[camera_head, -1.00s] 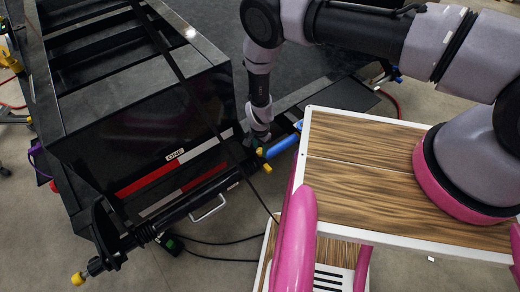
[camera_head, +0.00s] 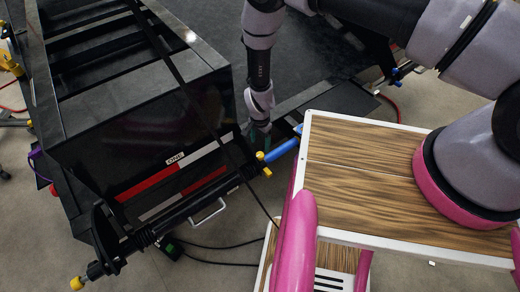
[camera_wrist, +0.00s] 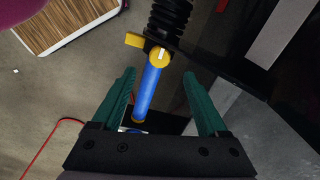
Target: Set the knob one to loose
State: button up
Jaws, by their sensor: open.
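A black trailer frame (camera_head: 140,130) carries the label ONE (camera_head: 175,158). At its right front corner, yellow knob parts (camera_head: 267,172) sit at the end of a black bar, with a blue cylinder (camera_head: 283,149) beside them. In the wrist view, a yellow knob (camera_wrist: 157,57) with a white mark and a yellow tab to its left tops the blue cylinder (camera_wrist: 148,90). My gripper (camera_wrist: 159,75) has green fingers, open on either side of the blue cylinder, with no visible contact. In the head view my gripper (camera_head: 259,137) is just above the knob, partly hidden.
My wood-topped base stands close to the right of the knob. A black ribbed sleeve (camera_wrist: 169,18) adjoins the knob. A silver handle (camera_head: 208,213) and black cables lie in front. A second trailer bed (camera_head: 300,60) is behind.

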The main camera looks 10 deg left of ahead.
jog(key=shift+r, duration=1.5)
jog(key=w+d+r+y, duration=0.1)
jog(key=w+r, duration=0.4)
jog(key=r, duration=0.5)
jog(key=w+d+r+y, duration=0.1)
jog(key=w+r, duration=0.3)
jog(key=r, duration=0.7)
jog(key=w+d+r+y, duration=0.1)
jog(key=w+r, duration=0.4)
jog(key=r, duration=0.5)
jog(key=w+d+r+t, duration=0.1)
jog(key=d+r, duration=0.3)
jog(key=r, duration=0.3)
jog(key=w+d+r+t, duration=0.1)
jog(key=d+r, duration=0.2)
jog(key=r, duration=0.4)
jog(key=s+d+r+n+t+y, duration=0.1)
jog(key=s+d+r, duration=0.2)
jog(key=d+r, duration=0.55)
jog(key=s+d+r+t, duration=0.1)
jog(key=s+d+r, duration=0.1)
jog(key=d+r, duration=0.6)
jog(key=s+d+r+t+h, duration=0.1)
jog(key=s+d+r, duration=0.3)
jog(key=s+d, duration=0.2)
jog(key=s+d+r+t+h, duration=0.1)
jog(key=s+d+r, duration=0.3)
jog(key=s, duration=0.6)
jog(key=shift+d+t, duration=0.6)
jog(key=shift+d, duration=0.45)
